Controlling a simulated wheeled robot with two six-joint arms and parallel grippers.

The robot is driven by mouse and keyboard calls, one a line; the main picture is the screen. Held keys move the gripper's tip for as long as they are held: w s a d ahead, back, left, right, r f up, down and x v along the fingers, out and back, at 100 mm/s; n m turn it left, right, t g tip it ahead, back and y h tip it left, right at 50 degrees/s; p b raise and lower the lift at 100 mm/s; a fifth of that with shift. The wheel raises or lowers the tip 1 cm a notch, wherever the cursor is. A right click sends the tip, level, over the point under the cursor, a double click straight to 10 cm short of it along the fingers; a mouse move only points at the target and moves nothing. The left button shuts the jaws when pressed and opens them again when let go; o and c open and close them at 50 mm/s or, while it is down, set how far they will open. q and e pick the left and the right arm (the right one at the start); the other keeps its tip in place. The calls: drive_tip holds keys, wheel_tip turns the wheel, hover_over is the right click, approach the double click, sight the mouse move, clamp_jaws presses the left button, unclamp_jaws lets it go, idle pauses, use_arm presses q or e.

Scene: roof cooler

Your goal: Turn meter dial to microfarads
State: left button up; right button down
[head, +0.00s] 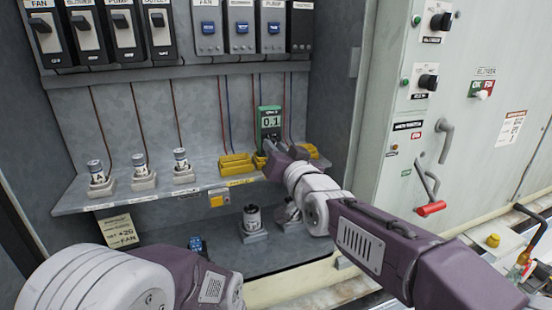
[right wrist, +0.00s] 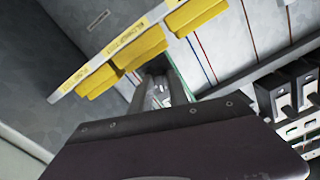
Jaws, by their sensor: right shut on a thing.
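The green meter (head: 270,118) stands upright on the shelf, between the yellow bins. Its display reads 0.1. My right gripper (head: 271,148) is at the lower front of the meter and covers the place of the dial. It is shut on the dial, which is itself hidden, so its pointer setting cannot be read. In the right wrist view the fingers (right wrist: 163,95) reach in close together beside the yellow bins, and what lies between them is dark and unclear. My left arm enters at the lower left, but its gripper is not in view.
Yellow bins (head: 235,165) flank the meter on the shelf (head: 75,202). Several capacitors (head: 181,159) stand at the shelf's left, and another (head: 252,218) stands below. Thin wires hang behind. A panel with a red-handled lever (head: 430,208) is at right.

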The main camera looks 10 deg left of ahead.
drive_tip(key=shift+m+b, duration=1.75)
drive_tip(key=shift+m, duration=1.85)
drive_tip(key=c, duration=1.5)
unclamp_jaws()
drive_tip(key=shift+c, duration=0.2)
drive_tip(key=v, duration=0.9)
drive_tip(key=shift+b, duration=0.4)
